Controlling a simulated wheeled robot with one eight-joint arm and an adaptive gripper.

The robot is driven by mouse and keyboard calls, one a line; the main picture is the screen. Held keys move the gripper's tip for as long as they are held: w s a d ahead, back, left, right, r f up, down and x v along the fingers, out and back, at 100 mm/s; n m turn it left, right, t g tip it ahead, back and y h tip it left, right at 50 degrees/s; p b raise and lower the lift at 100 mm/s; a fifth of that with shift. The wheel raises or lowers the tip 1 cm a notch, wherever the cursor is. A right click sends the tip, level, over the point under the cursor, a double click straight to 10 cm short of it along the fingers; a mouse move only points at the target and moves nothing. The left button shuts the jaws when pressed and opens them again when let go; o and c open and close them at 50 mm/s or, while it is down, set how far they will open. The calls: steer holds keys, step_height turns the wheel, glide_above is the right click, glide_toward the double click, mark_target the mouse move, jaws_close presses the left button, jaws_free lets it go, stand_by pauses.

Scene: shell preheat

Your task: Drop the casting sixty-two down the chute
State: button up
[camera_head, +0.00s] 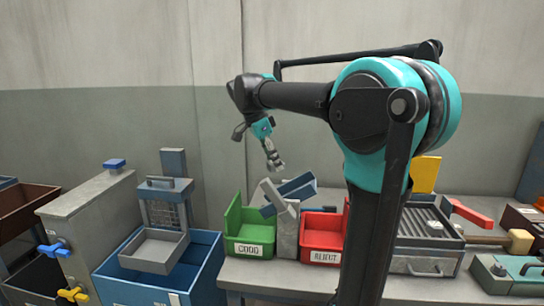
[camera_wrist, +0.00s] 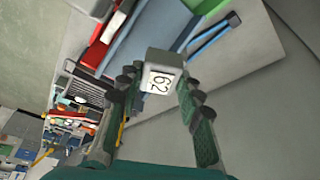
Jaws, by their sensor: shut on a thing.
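The casting (camera_wrist: 163,73) is a small grey block with a white label reading 62. My gripper (camera_wrist: 158,84) is shut on it, with a finger on either side, in the wrist view. In the head view my gripper (camera_head: 273,158) points down, above a tilted blue-grey trough (camera_head: 297,187) on a grey post. This trough looks like the chute, and the gripper is apart from it. The trough stands between a green bin (camera_head: 250,248) marked GOOD and a red bin (camera_head: 323,239) marked REJECT. The casting is too small to make out clearly in the head view.
A large blue bin (camera_head: 120,284) with a grey tray (camera_head: 153,250) and mesh frame stands at left, beside a grey cabinet (camera_head: 88,215) with blue and yellow handles. A ribbed grey unit (camera_head: 425,264) and a wooden-handled tool (camera_head: 519,241) are on the right. The wall is behind.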

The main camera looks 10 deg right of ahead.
steer(key=shift+f, duration=4.4)
steer(key=o, duration=1.3)
steer(key=v, duration=1.2)
steer(key=shift+s, duration=0.2)
